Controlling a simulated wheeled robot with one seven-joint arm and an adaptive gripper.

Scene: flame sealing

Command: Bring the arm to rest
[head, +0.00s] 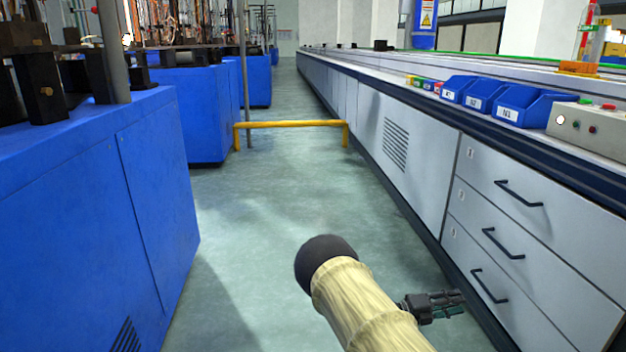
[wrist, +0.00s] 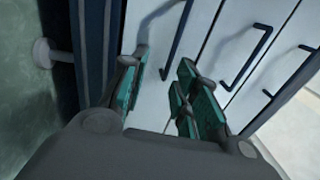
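My arm, in a cream sleeve with a dark rounded joint, reaches into the lower middle of the head view. My gripper (head: 445,304) shows to the right of the sleeve, low in front of the white drawer cabinet (head: 545,245). In the wrist view my gripper (wrist: 160,92) has its green-padded fingers apart, with nothing between them. Beyond the fingers are the white drawer fronts with dark handles (wrist: 245,55). I cannot tell the exact gap between the fingers and the drawers.
Blue machine cabinets (head: 85,220) line the left. A yellow rail (head: 290,124) stands across the aisle ahead. The green-grey floor (head: 265,200) between is clear. Blue bins (head: 530,105) and a control box with buttons (head: 590,126) sit on the right-hand bench.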

